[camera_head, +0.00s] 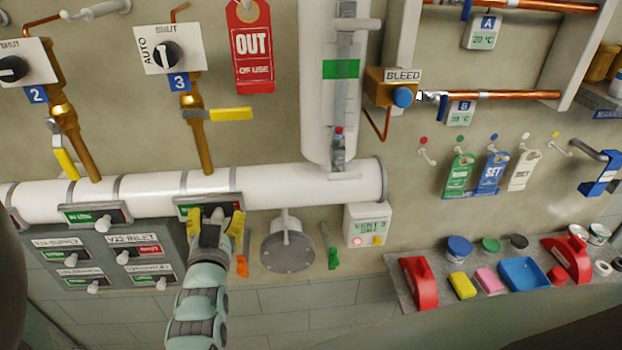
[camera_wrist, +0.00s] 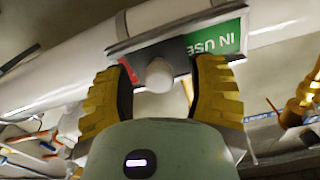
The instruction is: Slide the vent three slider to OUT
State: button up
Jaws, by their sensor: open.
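The vent three slider is a plate (camera_head: 208,201) on the white pipe below the valve marked 3. My gripper (camera_head: 216,216) is in front of it and hides most of its face, including its knob. In the wrist view, the plate (camera_wrist: 208,42) shows a green area with IN USE and some red. Its round white knob (camera_wrist: 159,75) stands between the two yellow fingers of my gripper (camera_wrist: 161,88). The fingers are open, one on each side of the knob. I cannot tell whether either finger touches it.
A similar slider plate (camera_head: 93,214) is to the left, above a grey panel (camera_head: 110,255) with several small sliders. The VENT 3 box (camera_head: 369,227), a round flange (camera_head: 287,253) and orange-handled (camera_head: 242,264) and green-handled (camera_head: 333,258) tools are to the right. A yellow valve lever (camera_head: 230,114) is above.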

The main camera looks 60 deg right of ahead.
jog(key=shift+w+d, duration=0.25)
jog(key=shift+c, duration=0.3)
grip_shut()
dwell(0.5)
